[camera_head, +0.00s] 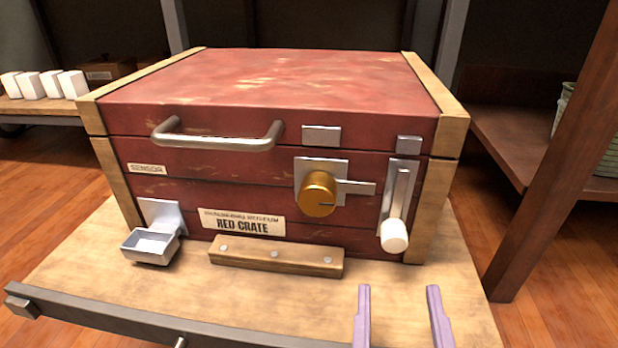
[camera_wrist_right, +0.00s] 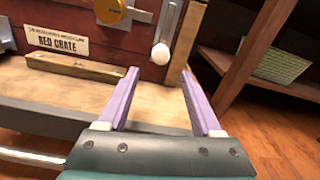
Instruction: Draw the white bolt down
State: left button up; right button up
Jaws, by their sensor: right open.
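The white bolt knob (camera_head: 394,235) hangs at the lower end of a grey metal slide plate (camera_head: 404,172) on the right front of the red crate (camera_head: 270,85). In the right wrist view the white knob (camera_wrist_right: 160,54) shows beyond and between my fingertips. My right gripper (camera_head: 399,290) is open and empty, its two purple fingers apart, in front of the crate and below the knob, not touching it. It also shows in the right wrist view (camera_wrist_right: 158,72). My left gripper is not in view.
A brass dial (camera_head: 318,193) with a metal latch bar sits left of the bolt. A wooden strip (camera_head: 275,257) and a small metal tray (camera_head: 150,246) are on the front. A dark bar (camera_head: 100,317) edges the table. A wooden shelf post (camera_head: 550,150) stands at right.

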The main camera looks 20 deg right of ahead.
jog(key=shift+v, duration=1.5)
